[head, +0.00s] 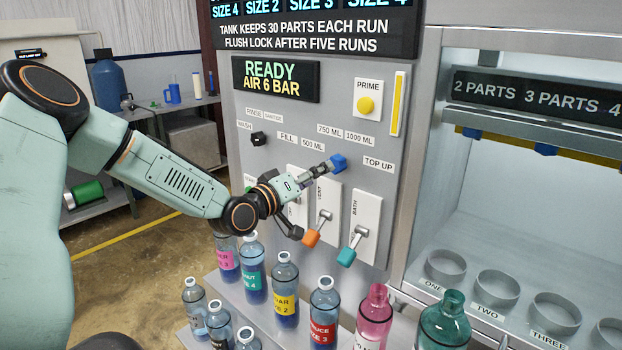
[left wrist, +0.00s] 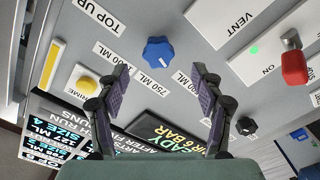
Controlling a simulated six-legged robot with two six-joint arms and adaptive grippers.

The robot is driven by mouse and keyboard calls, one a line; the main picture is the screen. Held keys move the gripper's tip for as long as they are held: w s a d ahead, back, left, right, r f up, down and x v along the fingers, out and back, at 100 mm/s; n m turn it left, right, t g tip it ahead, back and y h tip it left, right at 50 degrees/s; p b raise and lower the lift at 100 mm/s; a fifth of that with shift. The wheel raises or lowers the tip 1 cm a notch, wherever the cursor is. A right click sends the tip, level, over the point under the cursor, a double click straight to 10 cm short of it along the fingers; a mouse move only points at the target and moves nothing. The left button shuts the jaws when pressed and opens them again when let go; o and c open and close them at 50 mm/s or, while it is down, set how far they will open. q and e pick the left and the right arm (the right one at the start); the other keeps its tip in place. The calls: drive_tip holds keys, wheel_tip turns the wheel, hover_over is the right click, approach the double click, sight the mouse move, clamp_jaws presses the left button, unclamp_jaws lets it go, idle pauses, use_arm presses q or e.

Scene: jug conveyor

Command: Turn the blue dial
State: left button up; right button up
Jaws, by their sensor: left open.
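The blue dial (head: 338,162) is on the grey panel among labels FILL, 500 ML, 750 ML, 1000 ML and TOP UP. It also shows in the left wrist view as a lobed blue knob (left wrist: 158,53). My left gripper (head: 322,173) reaches the panel just beside the dial. In the left wrist view its two fingers (left wrist: 162,75) are spread, with the dial ahead and between their lines. No finger visibly grips the dial; I cannot tell whether one touches it. My right gripper is not in view.
A yellow PRIME button (head: 365,105) and a black knob (head: 259,139) are on the panel. Orange (head: 311,238) and teal (head: 346,257) lever handles hang below the dial. Several bottles stand on the shelf below. A red-handled lever (left wrist: 294,67) shows in the left wrist view.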

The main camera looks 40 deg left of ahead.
use_arm(q)
drive_tip(key=shift+s+d, duration=0.1)
drive_tip(key=shift+s, duration=0.35)
drive_tip(key=shift+s, duration=0.15)
drive_tip(key=shift+f, duration=0.1)
idle(0.3)
